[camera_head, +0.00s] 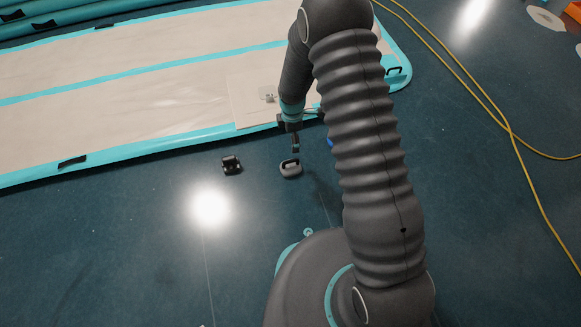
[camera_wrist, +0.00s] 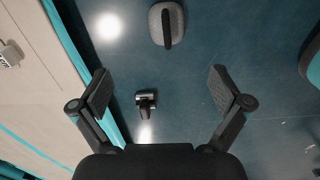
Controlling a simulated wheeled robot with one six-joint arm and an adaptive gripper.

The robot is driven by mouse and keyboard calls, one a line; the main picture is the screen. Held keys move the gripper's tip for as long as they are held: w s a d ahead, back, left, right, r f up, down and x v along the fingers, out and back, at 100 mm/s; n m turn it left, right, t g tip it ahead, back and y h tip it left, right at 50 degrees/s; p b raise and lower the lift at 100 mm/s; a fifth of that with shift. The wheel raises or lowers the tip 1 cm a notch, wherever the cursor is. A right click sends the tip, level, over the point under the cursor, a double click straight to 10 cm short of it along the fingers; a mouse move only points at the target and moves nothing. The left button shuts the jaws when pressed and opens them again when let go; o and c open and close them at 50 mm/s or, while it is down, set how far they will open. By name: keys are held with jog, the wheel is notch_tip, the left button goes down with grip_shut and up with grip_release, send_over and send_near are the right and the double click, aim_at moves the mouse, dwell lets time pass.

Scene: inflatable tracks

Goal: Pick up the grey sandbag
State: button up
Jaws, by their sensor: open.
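The grey sandbag (camera_head: 291,170) lies on the dark blue floor, just off the near edge of the inflatable track. It is small and rounded, with a black strap handle on top. In the wrist view the sandbag (camera_wrist: 158,13) is at the top centre, beyond the fingertips and clear of them. My gripper (camera_head: 295,145) points down above and just behind the sandbag in the head view. In the wrist view my gripper (camera_wrist: 159,82) shows its two fingers wide apart with nothing between them gripped.
A small black object (camera_head: 231,165) stands on the floor left of the sandbag; it also shows in the wrist view (camera_wrist: 146,100). The beige and turquoise track (camera_head: 130,85) lies behind. A blue thing (camera_head: 330,143) is partly hidden by my arm. Yellow cables (camera_head: 510,128) run at right.

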aim_at(291, 162)
jog(key=shift+n, duration=0.4)
jog(key=f, duration=0.7)
jog(key=f+b, duration=0.1)
jog(key=f, duration=0.3)
jog(key=shift+s+a+f, duration=0.25)
jog(key=shift+a+f, duration=0.05)
jog(key=shift+f, duration=0.05)
jog(key=shift+s+d+f+b, duration=0.1)
jog(key=shift+s+f+b, duration=0.05)
jog(key=shift+f, duration=1.3)
jog(key=shift+s+f+b, duration=0.1)
jog(key=shift+f+b, duration=0.05)
jog(key=shift+f, duration=1.25)
jog(key=c, duration=1.7)
